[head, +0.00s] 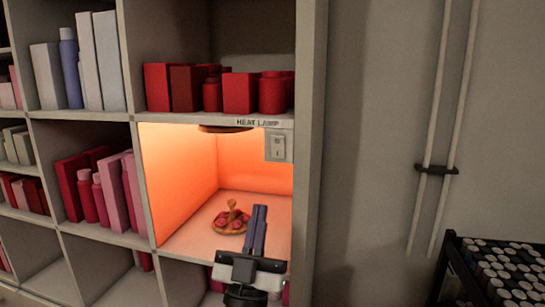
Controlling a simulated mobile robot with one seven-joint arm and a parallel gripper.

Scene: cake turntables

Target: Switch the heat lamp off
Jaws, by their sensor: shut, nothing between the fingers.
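The heat lamp (226,129) is a dark round fitting under the top of a shelf compartment, below the label "HEAT LAMP". The compartment glows orange. A light grey switch plate (277,147) with a small rocker is at the compartment's upper right, below the label; the rocker's exact position is too small to tell. My gripper (260,208) is in front of the lit compartment, below the switch and apart from it. Its two dark fingers point up, shut together with nothing between them.
A round dish (231,228) with red pieces and a tan upright piece sits in the lit compartment, left of my fingers. Red boxes and jars (239,92) fill the compartment above. A shelf upright stands to the right, then bare wall with pipes (437,168). A dark rack (497,270) is lower right.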

